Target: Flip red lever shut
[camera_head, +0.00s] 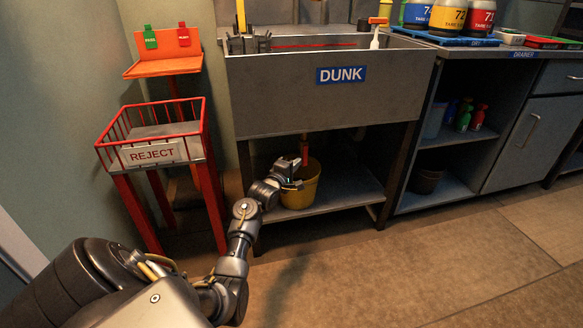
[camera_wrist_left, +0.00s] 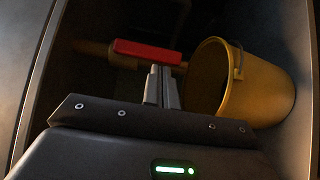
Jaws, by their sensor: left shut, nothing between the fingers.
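The red lever (camera_wrist_left: 147,52) lies roughly level across the wrist view, beside a brass-coloured pipe (camera_wrist_left: 92,48). In the head view a red part (camera_head: 304,146) shows under the sink, just above my gripper; the lever's exact shape is hard to tell there. My left gripper (camera_wrist_left: 162,82) is shut and empty, its fingertips just below the lever in the wrist view. Whether they touch it cannot be told. In the head view the left gripper (camera_head: 296,165) reaches under the sink, in front of the yellow bucket. My right gripper is not in view.
The yellow bucket (camera_head: 301,190) stands on the shelf (camera_head: 340,192) under the DUNK sink (camera_head: 330,95); it also shows close right of the fingers in the wrist view (camera_wrist_left: 262,92). The red REJECT basket (camera_head: 152,152) stands left of my arm. Open floor (camera_head: 420,265) lies right.

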